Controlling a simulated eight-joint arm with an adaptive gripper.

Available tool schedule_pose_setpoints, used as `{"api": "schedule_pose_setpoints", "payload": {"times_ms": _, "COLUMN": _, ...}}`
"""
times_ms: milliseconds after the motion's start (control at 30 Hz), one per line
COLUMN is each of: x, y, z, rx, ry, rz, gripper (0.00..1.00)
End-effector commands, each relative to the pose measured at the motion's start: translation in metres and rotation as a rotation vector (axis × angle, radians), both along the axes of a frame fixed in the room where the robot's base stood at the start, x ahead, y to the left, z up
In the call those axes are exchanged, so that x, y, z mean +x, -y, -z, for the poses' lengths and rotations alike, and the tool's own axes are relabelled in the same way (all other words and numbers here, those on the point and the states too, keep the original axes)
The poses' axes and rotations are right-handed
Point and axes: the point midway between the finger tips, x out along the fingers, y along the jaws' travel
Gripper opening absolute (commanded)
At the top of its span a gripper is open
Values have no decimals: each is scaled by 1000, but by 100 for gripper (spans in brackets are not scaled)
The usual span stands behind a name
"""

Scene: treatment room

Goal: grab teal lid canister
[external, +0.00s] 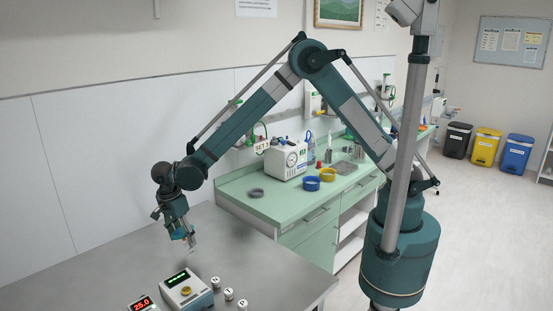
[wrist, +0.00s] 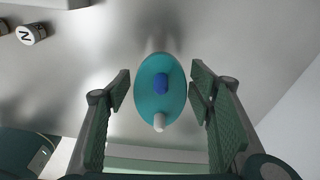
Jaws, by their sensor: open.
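The teal lid (wrist: 146,97) shows in the wrist view as an upright oval with a blue knob (wrist: 161,83) and a small white knob (wrist: 159,122) on it. The canister's body is mostly hidden behind the lid. My gripper (wrist: 160,88) is open, with one green padded finger on each side of the lid and a gap visible on both sides. In the external view my gripper (external: 188,240) points down over the grey table, and the canister is too small and covered to make out clearly there.
On the grey table (external: 240,250) stand a device with a green display (external: 190,293), a red-digit display (external: 143,304) and several small white lettered cylinders (external: 228,294). A green counter (external: 290,200) with a white dial box (external: 286,160) and bowls stands behind. The table left of my gripper looks clear.

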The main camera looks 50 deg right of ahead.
Motion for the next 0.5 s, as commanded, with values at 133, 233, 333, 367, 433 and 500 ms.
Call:
{"api": "schedule_pose_setpoints", "payload": {"times_ms": 133, "x": 1, "y": 3, "z": 14, "rx": 0, "ry": 0, "rz": 0, "gripper": 53}}
{"api": "schedule_pose_setpoints", "payload": {"times_ms": 233, "x": 1, "y": 5, "z": 26, "rx": 0, "ry": 0, "rz": 0, "gripper": 53}}
{"api": "schedule_pose_setpoints", "payload": {"times_ms": 333, "x": 1, "y": 7, "z": 37, "rx": 0, "ry": 0, "rz": 0, "gripper": 53}}
{"api": "schedule_pose_setpoints", "payload": {"times_ms": 367, "x": 1, "y": 8, "z": 39, "rx": 0, "ry": 0, "rz": 0, "gripper": 53}}
{"api": "schedule_pose_setpoints", "payload": {"times_ms": 433, "x": 1, "y": 8, "z": 43, "rx": 0, "ry": 0, "rz": 0, "gripper": 53}}
{"api": "schedule_pose_setpoints", "payload": {"times_ms": 500, "x": 2, "y": 9, "z": 46, "rx": 0, "ry": 0, "rz": 0, "gripper": 53}}
